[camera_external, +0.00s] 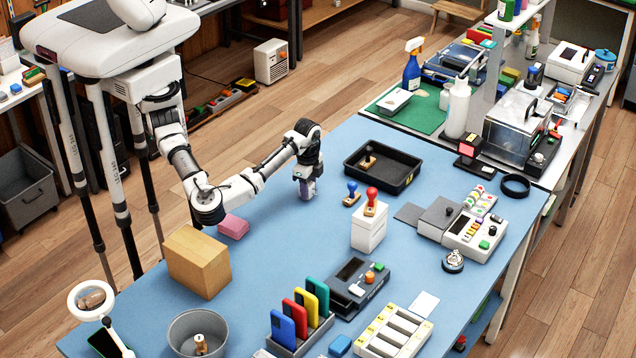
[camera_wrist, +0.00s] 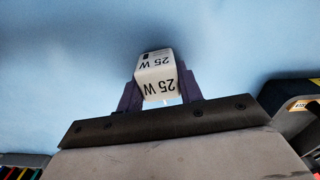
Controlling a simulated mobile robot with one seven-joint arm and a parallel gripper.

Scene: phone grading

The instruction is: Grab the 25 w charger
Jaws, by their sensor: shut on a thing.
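The 25 W charger (camera_wrist: 157,76) is a small white block with "25 W" printed in black on two of its faces. In the wrist view it sits between the two purple fingers of my gripper (camera_wrist: 160,92), which is shut on it. In the external view my gripper (camera_external: 307,190) points down over the blue table (camera_external: 270,250), left of the black tray.
A cardboard box (camera_external: 197,262) and a pink block (camera_external: 233,227) lie left. Table around my gripper is clear.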

